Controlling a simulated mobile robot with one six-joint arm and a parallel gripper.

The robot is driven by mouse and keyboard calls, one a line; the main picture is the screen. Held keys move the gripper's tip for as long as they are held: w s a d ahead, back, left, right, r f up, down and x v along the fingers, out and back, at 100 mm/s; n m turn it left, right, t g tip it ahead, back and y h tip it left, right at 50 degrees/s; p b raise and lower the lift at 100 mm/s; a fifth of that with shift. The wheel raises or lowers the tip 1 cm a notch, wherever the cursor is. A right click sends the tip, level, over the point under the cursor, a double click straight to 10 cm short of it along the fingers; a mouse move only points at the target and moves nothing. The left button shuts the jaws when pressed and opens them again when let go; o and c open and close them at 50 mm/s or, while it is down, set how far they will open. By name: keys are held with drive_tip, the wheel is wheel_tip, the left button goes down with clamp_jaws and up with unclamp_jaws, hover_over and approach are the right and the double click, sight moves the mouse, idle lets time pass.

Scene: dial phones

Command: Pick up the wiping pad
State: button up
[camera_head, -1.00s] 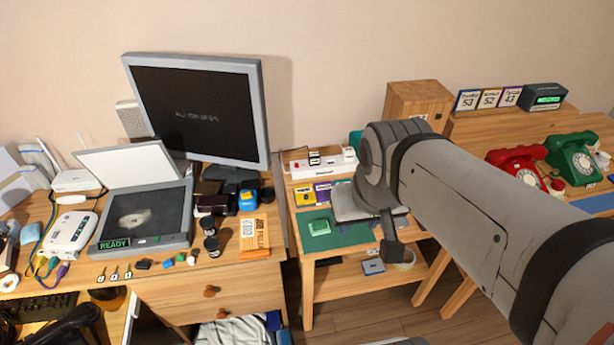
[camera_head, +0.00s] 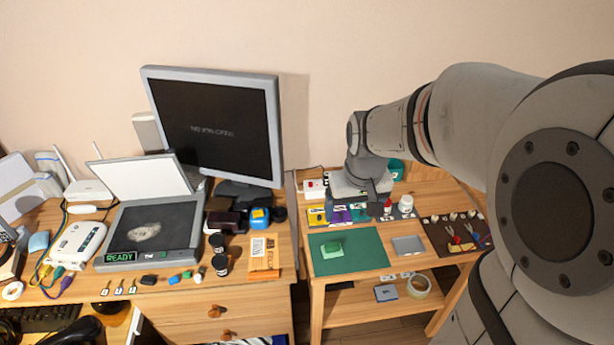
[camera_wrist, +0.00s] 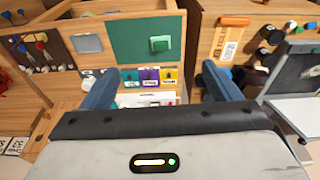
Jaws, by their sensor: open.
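No object is clearly recognisable as the wiping pad. A small green block (camera_head: 332,248) lies on the green mat (camera_head: 366,240) on the right-hand desk, and a light-blue pad-like piece (camera_head: 38,242) lies at the far left; I cannot tell whether either is the pad. The green block also shows in the wrist view (camera_wrist: 160,44), beyond and between my fingers. My gripper (camera_wrist: 169,70) is open, with nothing between its fingers. In the head view it is above the back of the right-hand desk, behind the mat, apart from the green block.
Small bottles (camera_head: 406,204) and a grey plate (camera_head: 408,245) are to the right. A monitor (camera_head: 215,130) and an open scanner (camera_head: 150,232) fill the left desk. A gap separates the desks.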

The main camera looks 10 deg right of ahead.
drive_tip(key=w+f+g+b, duration=0.1)
drive_tip(key=w+f, duration=0.5)
drive_tip(key=f, duration=0.2)
drive_tip(key=w+f+g+b, duration=0.1)
drive_tip(key=w+f+b, duration=0.1)
drive_tip(key=w+f, duration=0.55)
hover_over(332, 245)
wheel_tip(332, 245, down, 8)
drive_tip(key=shift+a+r, duration=0.1)
drive_tip(key=shift+r, duration=0.05)
drive_tip(key=shift+f+p, duration=0.8)
drive_tip(key=shift+f, duration=2.8)
drive_tip(key=shift+c, duration=0.2)
drive_tip(key=c, duration=1)
drive_tip(key=shift+r, duration=0.1)
drive_tip(key=shift+c, duration=0.2)
wheel_tip(332, 245, up, 10)
drive_tip(key=shift+f+b, duration=0.1)
drive_tip(key=shift+b, duration=0.6)
